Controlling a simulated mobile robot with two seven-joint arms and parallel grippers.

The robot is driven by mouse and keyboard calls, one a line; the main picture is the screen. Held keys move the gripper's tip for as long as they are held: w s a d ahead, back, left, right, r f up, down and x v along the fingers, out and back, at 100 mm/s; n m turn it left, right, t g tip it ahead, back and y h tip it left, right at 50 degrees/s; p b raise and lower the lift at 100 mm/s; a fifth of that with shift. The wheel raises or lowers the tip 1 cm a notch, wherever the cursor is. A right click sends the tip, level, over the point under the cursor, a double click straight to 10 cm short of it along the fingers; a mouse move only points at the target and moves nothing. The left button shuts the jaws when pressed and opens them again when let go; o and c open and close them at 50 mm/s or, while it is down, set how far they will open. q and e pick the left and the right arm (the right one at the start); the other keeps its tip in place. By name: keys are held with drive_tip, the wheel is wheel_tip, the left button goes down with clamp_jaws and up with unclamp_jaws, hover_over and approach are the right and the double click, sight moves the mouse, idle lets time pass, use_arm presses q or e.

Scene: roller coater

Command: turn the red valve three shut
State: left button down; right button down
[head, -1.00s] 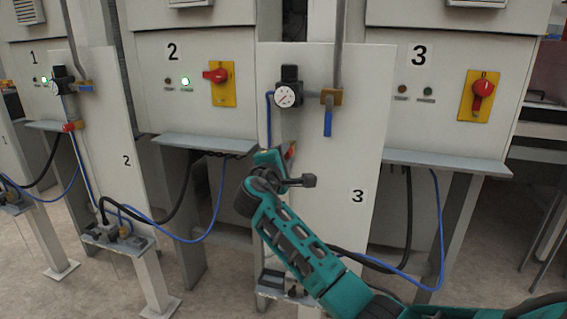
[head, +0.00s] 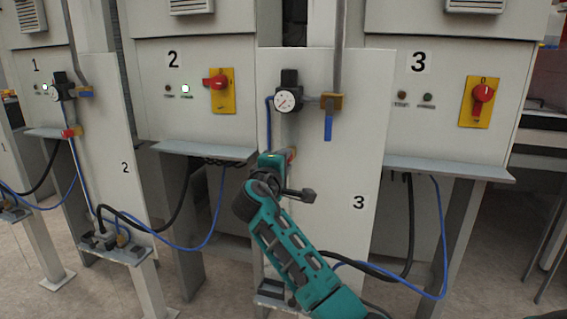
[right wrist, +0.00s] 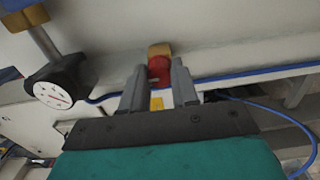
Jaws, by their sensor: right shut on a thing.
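Red valve three (right wrist: 160,70) shows in the right wrist view as a red handle with a tan-yellow end, between the two grey fingers. My right gripper (right wrist: 159,82) is shut on this handle. In the head view only a small orange-red bit of the valve (head: 292,154) shows beside the right gripper (head: 282,158), at the left part of panel 3 (head: 355,110). My gripper and wrist hide most of the valve there, so its exact angle is hard to tell. My left gripper is not in view.
Above the valve are a round gauge (head: 287,99) and a blue lever (head: 328,125) pointing down. Cabinet 3 (head: 445,140) has a red rotary switch (head: 482,95). Panel 2 (head: 110,140) stands to the left. Blue hoses (head: 205,245) and black cables hang below.

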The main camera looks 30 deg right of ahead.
drive_tip(key=c, duration=0.8)
unclamp_jaws()
drive_tip(key=shift+c, duration=0.2)
drive_tip(key=v, duration=1.3)
drive_tip(key=shift+d, duration=0.1)
